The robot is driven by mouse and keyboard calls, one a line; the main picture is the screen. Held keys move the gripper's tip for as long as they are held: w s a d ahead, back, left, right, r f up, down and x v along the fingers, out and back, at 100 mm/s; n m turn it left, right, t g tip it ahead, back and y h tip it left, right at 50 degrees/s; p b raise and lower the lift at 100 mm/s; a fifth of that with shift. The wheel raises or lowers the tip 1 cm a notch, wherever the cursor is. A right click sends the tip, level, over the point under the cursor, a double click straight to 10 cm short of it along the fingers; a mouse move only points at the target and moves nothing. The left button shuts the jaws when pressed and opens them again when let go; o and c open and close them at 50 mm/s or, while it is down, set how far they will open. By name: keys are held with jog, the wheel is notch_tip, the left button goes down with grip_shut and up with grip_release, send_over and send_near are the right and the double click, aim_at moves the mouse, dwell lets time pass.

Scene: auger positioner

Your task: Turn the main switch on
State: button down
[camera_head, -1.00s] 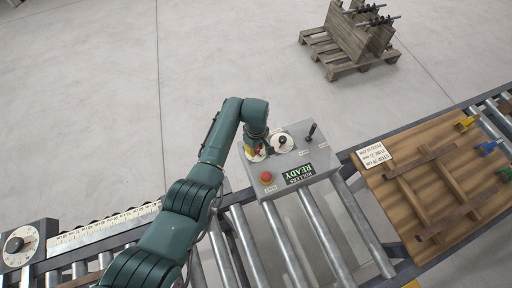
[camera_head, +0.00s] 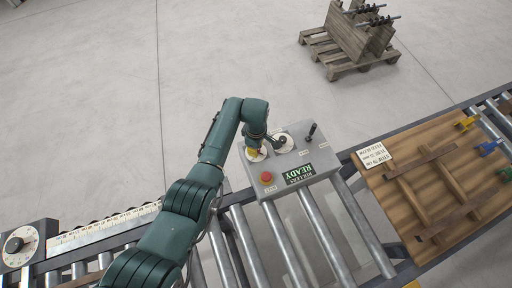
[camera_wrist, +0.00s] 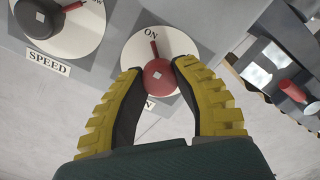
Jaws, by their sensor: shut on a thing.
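The main switch is a round red knob (camera_wrist: 158,76) with a red pointer on a white dial (camera_wrist: 135,52), seen in the wrist view. The pointer points up at the word ON. Lettering at the dial's lower edge is partly hidden by a finger. My gripper (camera_wrist: 160,72) has yellow and black fingers, shut on the red knob from both sides. In the head view my gripper (camera_head: 255,151) is at the left back corner of the grey control box (camera_head: 322,161), and the knob is mostly hidden.
A dark speed knob (camera_wrist: 40,18) on a white dial sits beside the switch. The box also carries a red button (camera_head: 266,177), a black lever (camera_head: 311,130) and a ROLLERS READY sign (camera_head: 298,173). Rollers (camera_head: 320,235) run in front.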

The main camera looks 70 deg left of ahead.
jog(key=shift+f, duration=0.15)
jog(key=c, duration=0.7)
grip_release()
notch_tip(320, 180, up, 12)
jog(key=shift+r, duration=0.1)
